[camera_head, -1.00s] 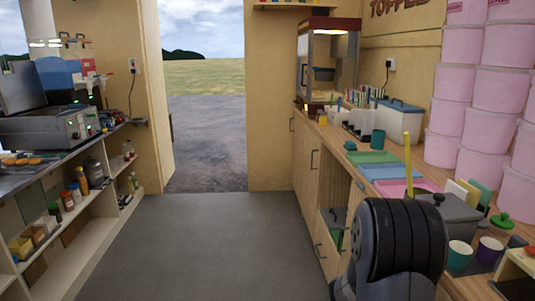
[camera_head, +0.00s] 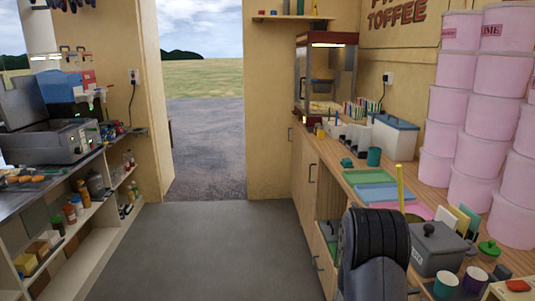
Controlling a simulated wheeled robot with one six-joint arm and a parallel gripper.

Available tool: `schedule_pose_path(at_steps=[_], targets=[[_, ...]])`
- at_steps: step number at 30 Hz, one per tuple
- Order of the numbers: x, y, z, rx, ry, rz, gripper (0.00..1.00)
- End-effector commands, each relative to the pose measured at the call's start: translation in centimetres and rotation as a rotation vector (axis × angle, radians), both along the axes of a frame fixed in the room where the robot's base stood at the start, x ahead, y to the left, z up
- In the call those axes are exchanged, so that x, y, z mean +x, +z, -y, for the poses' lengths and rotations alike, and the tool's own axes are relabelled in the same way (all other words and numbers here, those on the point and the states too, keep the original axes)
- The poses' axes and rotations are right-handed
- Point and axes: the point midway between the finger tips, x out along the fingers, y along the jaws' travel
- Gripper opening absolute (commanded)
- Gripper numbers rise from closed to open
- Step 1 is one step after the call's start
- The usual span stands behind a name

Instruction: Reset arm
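Part of my own dark arm (camera_head: 374,255) shows at the bottom of the head view, right of centre, in front of the right-hand counter. It is a ribbed black joint with a grey link below it. My gripper is not in view, so its fingers and anything in them are hidden.
The right counter (camera_head: 434,180) carries green and blue trays (camera_head: 379,193), a grey lidded pot (camera_head: 437,250), cups and a popcorn machine (camera_head: 327,80). Pink tubs (camera_head: 464,110) are stacked behind. Shelves (camera_head: 80,225) line the left. The grey floor (camera_head: 195,240) between is clear to the open doorway.

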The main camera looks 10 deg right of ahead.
Motion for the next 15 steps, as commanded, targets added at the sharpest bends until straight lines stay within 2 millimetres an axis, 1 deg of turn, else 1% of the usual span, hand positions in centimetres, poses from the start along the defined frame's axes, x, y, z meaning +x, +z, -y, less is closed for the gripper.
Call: schedule_pose_path(at_steps=[1, 15], targets=[[0.00, 0.51, 0.00, 0.003, 0.000, -0.026, 0.80], [-0.03, 0.88, 0.00, 0.029, 0.000, -0.256, 0.80]])
